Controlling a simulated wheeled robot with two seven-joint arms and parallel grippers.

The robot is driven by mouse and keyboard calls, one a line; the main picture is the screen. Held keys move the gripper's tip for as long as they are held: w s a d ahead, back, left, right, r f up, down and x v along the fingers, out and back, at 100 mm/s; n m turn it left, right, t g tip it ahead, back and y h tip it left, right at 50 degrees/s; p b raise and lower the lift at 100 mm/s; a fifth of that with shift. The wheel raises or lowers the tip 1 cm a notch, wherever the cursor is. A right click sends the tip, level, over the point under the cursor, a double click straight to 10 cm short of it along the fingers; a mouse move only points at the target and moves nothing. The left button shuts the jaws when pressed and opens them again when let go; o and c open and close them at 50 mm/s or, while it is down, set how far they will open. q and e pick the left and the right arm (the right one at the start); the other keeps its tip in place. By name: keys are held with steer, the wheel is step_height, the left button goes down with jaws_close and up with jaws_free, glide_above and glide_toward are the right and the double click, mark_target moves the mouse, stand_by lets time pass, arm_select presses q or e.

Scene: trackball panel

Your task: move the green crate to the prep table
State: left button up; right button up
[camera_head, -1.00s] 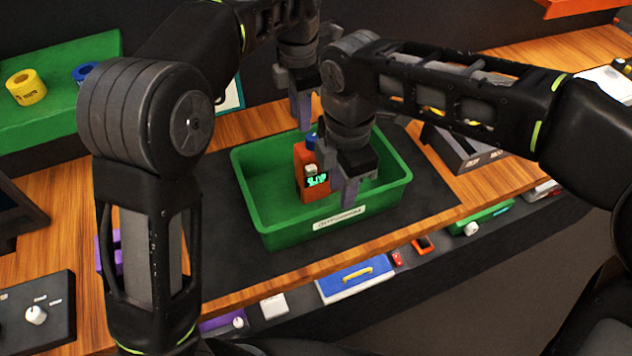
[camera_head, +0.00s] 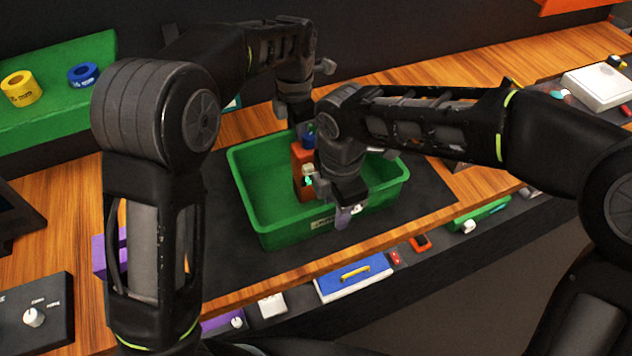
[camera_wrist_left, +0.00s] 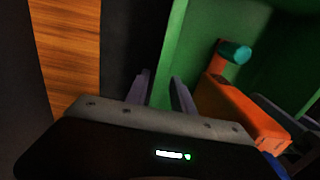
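The green crate (camera_head: 262,190) sits on a dark mat on the wooden counter. Inside it stands an orange object (camera_head: 300,180), partly hidden by my right arm; it also shows in the left wrist view (camera_wrist_left: 235,110). My left gripper (camera_head: 302,128) is at the crate's far side. In the left wrist view its two fingers (camera_wrist_left: 160,92) are apart, with the crate's green wall (camera_wrist_left: 176,45) showing between them. My right gripper (camera_head: 347,215) points down at the crate's near rim, in front of the label. Its finger gap is not clear.
The dark mat (camera_head: 235,265) leaves some room around the crate. A green shelf with a yellow roll (camera_head: 20,87) and a blue roll (camera_head: 82,75) is at left. A control box (camera_head: 35,310) is at lower left, a white device (camera_head: 598,85) at far right.

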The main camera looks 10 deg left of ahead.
arm_select(q)
jaws_close()
arm_select(e)
jaws_close()
steer(key=shift+r, duration=0.1)
stand_by(0.9)
